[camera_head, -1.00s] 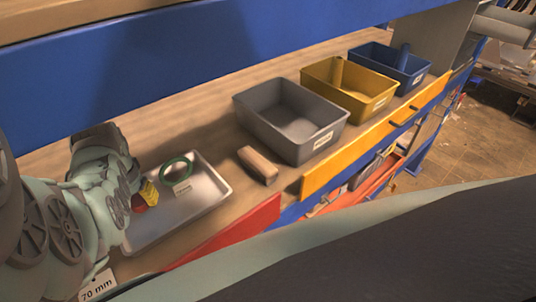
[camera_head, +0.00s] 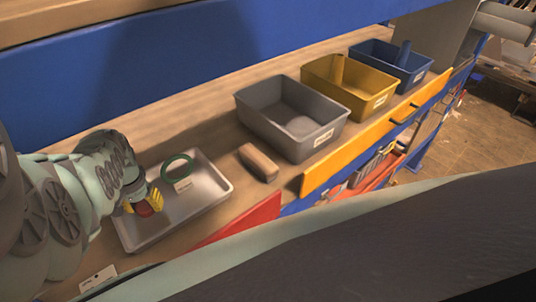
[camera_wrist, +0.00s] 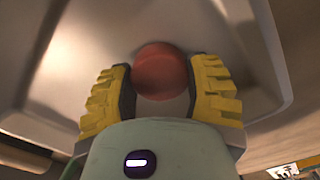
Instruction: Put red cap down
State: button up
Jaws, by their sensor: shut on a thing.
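The red cap (camera_wrist: 160,72) sits between the yellow fingers of my gripper (camera_wrist: 161,88) in the wrist view. My gripper (camera_head: 149,202) is shut on it and shows over the left part of the metal tray (camera_head: 208,205) in the head view. The cap (camera_head: 144,208) shows there as a small red patch, partly hidden by the fingers. The tray's grey metal surface (camera_wrist: 70,65) lies behind the cap in the wrist view. I cannot tell whether the cap touches the tray.
Grey (camera_head: 331,139), yellow (camera_head: 379,104) and blue (camera_head: 417,81) bins stand farther right. A blue panel (camera_head: 120,80) runs above the bench.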

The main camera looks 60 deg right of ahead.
aim_at(144, 204)
jog(key=shift+f, duration=0.1)
jog(key=o, duration=0.4)
jog(key=shift+f, duration=0.1)
jog(key=o, duration=0.4)
jog(key=shift+r, duration=1.7)
jog(key=shift+d+r+b, duration=0.1)
jog(key=shift+r+b, duration=1.35)
jog(key=shift+r, duration=1.5)
notch_tip(144, 204, up, 3)
jog(key=shift+r+p, duration=0.1)
jog(key=shift+p, duration=0.95)
jog(key=shift+s, duration=0.1)
